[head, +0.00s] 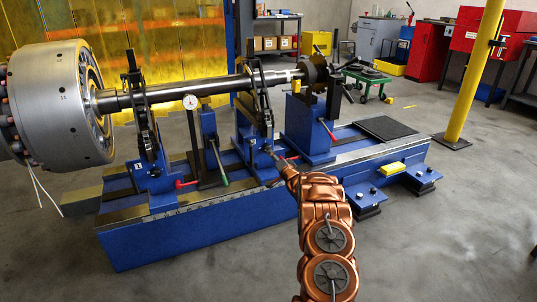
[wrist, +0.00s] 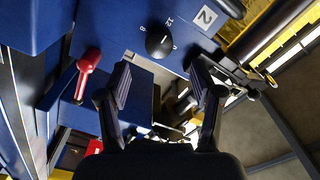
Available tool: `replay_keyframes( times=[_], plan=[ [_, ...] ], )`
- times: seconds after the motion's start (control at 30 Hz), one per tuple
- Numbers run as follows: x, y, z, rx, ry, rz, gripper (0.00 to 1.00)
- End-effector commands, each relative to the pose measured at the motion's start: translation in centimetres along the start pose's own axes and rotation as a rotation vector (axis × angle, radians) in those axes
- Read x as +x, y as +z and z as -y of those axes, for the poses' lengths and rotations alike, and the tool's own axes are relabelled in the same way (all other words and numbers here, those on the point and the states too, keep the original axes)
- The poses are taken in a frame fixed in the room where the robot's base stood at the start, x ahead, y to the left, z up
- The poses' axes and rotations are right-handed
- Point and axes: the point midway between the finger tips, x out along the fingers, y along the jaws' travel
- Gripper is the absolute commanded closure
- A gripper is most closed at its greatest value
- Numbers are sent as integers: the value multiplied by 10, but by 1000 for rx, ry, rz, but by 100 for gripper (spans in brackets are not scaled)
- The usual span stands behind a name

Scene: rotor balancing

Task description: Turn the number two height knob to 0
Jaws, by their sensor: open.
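The number two height knob (wrist: 159,42) is a round black knob on a blue panel in the wrist view. Small white marks surround it, and a short pale line shows on its face; I cannot read its setting surely. A white plate with a 2 (wrist: 206,16) is beside it. My gripper (wrist: 163,68) is open and empty, its two black fingers apart on either side below the knob, not visibly touching it. In the head view my gripper (head: 282,166) is at the front of the second blue support (head: 250,135); the knob is not discernible there.
A red-handled lever (wrist: 88,60) sticks out left of my fingers in the wrist view. A dark shaft (wrist: 270,28) is at right. In the head view the long rotor shaft (head: 190,87) lies across the supports above the blue machine bed (head: 190,236). Floor at the front right is clear.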

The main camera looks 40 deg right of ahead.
Motion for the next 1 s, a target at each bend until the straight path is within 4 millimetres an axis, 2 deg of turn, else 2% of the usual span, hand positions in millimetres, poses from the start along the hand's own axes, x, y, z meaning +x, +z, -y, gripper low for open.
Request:
replay_keyframes(
  times=[0.5,1.0],
  plan=[
    [37,2,-2,0,0,1,34],
    [63,2,-2,1,3,3,34]
  ],
)
